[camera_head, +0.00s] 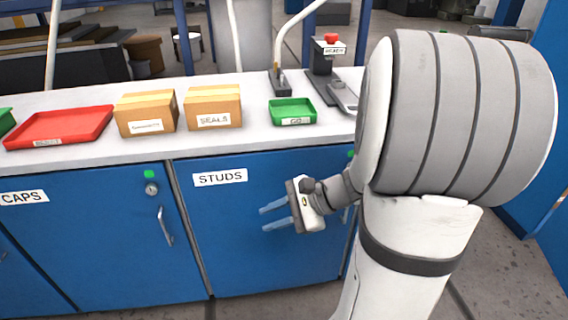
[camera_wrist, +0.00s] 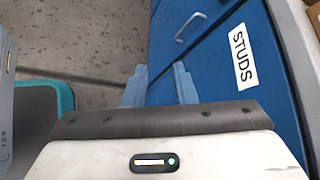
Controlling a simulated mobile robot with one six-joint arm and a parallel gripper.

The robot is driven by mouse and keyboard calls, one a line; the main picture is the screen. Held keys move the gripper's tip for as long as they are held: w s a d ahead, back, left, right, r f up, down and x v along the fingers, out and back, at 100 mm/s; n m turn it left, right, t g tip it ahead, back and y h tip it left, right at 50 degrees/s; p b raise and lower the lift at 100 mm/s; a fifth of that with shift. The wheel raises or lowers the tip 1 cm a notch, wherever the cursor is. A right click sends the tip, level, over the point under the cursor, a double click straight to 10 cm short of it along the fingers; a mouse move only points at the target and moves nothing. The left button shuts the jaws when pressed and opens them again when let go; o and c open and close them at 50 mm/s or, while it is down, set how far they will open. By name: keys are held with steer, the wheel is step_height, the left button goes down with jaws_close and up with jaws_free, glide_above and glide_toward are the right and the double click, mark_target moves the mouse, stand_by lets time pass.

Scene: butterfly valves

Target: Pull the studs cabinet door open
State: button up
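The studs cabinet door (camera_head: 235,240) is a blue panel with a white STUDS label (camera_head: 220,177), and it looks shut. The door (camera_wrist: 225,75) and its label (camera_wrist: 243,56) also show in the wrist view. In the wrist view the open fingers (camera_wrist: 160,84) are apart from the handle.
The caps cabinet door (camera_head: 90,240) with its own handle (camera_head: 164,226) is to the left. The counter above holds a red tray (camera_head: 60,127), two cardboard boxes (camera_head: 212,107) and a green tray (camera_head: 292,111). Grey floor (camera_wrist: 85,35) is clear beside the cabinet.

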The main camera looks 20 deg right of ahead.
steer(key=w+d+f+m+t+h+b, duration=0.1)
steer(key=d+f+m+t+h+b, duration=0.4)
steer(key=d, duration=0.5)
steer(key=w+d+f+m+t+h+b, duration=0.2)
steer(key=d+f+m+t+b, duration=0.1)
steer(key=d+f+m, duration=0.45)
steer(key=w+d+f+m+t+h+b, duration=0.1)
steer(key=d+f+m+t+h+b, duration=0.5)
steer(key=d, duration=0.6)
steer(key=w+r+g+y, duration=0.1)
steer(key=w+y, duration=0.1)
steer(key=w, duration=0.5)
steer(key=shift+w+r+m, duration=0.15)
steer(key=shift+r+m, duration=0.15)
steer(key=shift+m, duration=0.15)
steer(key=shift+c, duration=0.4)
jaws_close()
